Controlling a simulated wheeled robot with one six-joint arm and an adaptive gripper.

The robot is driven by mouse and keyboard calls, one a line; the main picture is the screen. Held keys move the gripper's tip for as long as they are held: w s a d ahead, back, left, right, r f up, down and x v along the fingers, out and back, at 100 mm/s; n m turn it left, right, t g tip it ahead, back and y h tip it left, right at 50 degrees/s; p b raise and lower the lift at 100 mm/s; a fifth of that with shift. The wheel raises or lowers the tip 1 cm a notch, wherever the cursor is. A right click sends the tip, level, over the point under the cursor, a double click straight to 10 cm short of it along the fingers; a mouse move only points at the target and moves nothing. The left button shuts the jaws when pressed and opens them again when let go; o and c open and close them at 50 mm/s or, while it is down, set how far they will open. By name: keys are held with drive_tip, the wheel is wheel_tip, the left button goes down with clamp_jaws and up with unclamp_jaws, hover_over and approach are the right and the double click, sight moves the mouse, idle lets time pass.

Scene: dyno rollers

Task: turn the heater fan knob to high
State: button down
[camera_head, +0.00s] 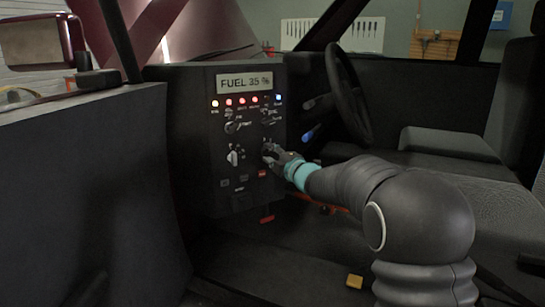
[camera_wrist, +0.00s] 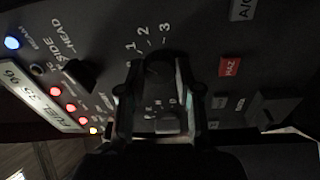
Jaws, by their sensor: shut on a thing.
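My gripper (camera_head: 271,152) reaches the lower right part of the black dashboard panel (camera_head: 205,178). In the wrist view my gripper (camera_wrist: 160,100) has one finger on each side of a dark round knob (camera_wrist: 159,66) and is shut on it. The marks 1, 2 and 3 fan out beside this knob, which fits the heater fan knob. The knob is dark and partly hidden by the fingers, so I cannot tell which mark it points at. In the head view my gripper covers the knob.
A black light knob (camera_wrist: 82,74) sits beside it, and a red HAZ button (camera_wrist: 229,67) is on the other side. A knob with a white pointer (camera_head: 234,156) is left of my gripper. The steering wheel (camera_head: 348,95) and a seat (camera_head: 450,145) are to the right.

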drive_tip(key=m, duration=0.6)
drive_tip(key=shift+a+r+m+t, duration=0.15)
drive_tip(key=shift+m+t, duration=0.15)
drive_tip(key=shift+m, duration=0.1)
drive_tip(key=m+p, duration=0.1)
drive_tip(key=m, duration=0.2)
drive_tip(key=shift+m+h, duration=0.3)
drive_tip(key=shift+m, duration=0.1)
drive_tip(key=shift+m+p, duration=0.45)
drive_tip(key=shift+m, duration=1.15)
drive_tip(key=c, duration=0.8)
unclamp_jaws()
drive_tip(key=shift+a, duration=0.2)
drive_tip(key=shift+d, duration=0.2)
